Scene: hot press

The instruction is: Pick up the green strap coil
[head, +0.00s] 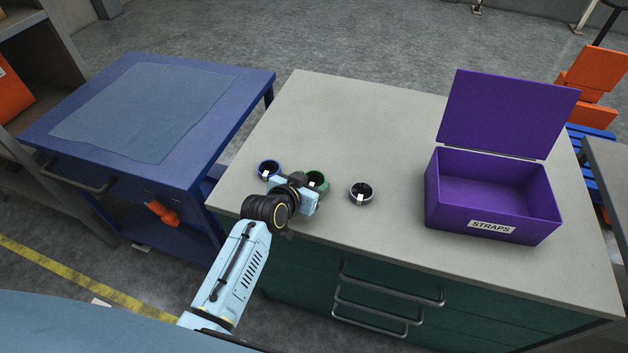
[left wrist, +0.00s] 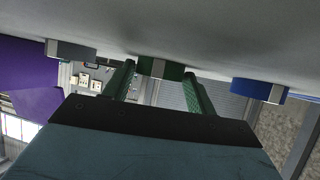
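The green strap coil (head: 319,180) lies on the grey worktop, partly hidden behind my left gripper (head: 306,191) in the head view. In the left wrist view the worktop shows at the top, and the green coil (left wrist: 160,68) sits between the tips of my two fingers. The fingers stand apart, one on each side of the coil and very close to it; firm contact does not show. The coil appears to rest on the worktop. My right gripper is not in view.
A blue coil (head: 268,168) lies left of the green one, and a grey coil (head: 361,192) lies right. An open purple box (head: 455,212) labelled STRAPS stands farther right on the worktop (head: 350,110). A blue cart (head: 232,88) stands left. The worktop's back is clear.

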